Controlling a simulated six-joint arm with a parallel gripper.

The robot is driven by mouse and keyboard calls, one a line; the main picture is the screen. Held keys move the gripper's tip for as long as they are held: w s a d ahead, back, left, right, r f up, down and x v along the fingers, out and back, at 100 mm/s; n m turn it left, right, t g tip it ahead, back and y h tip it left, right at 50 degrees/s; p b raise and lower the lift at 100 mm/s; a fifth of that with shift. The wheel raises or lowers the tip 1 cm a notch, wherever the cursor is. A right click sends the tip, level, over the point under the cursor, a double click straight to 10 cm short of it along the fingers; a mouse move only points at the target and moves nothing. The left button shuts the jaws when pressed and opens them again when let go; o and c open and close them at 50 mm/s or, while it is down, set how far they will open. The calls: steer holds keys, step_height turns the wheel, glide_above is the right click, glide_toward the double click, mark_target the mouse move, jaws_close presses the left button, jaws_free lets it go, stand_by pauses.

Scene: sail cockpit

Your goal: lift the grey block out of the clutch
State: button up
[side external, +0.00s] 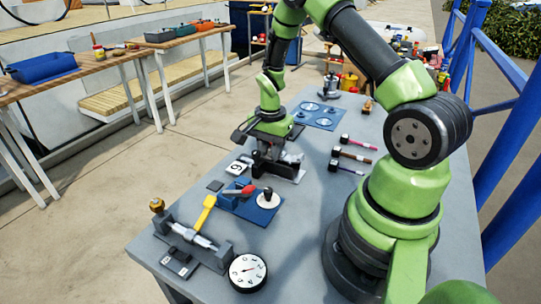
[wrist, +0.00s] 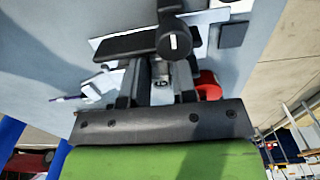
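The clutch is a black housing (side external: 266,167) on a pale base plate in the middle of the bench. In the wrist view its black body (wrist: 130,45) and a lever with a round end (wrist: 174,40) show beyond my fingers. My gripper (side external: 272,148) points down over the clutch, its fingertips mostly hidden in the side view. In the wrist view my gripper (wrist: 162,82) has its two dark fingers apart, with a small grey metallic piece (wrist: 160,72) between them. It looks like the grey block, largely hidden. I cannot tell whether the fingers touch it.
A blue plate (side external: 262,213) with a red-handled part and a white-based knob lies in front of the clutch. A dial gauge (side external: 248,272), a clamp-like fixture (side external: 195,240) and a yellow-handled tool (side external: 204,213) are nearer. Hammers (side external: 352,155) lie to the right.

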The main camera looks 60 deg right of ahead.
steer(key=shift+c, duration=0.2)
jaws_close()
steer(key=shift+r, duration=0.15)
step_height(320, 180, up, 10)
stand_by(0.4)
steer(key=shift+r, duration=1.4)
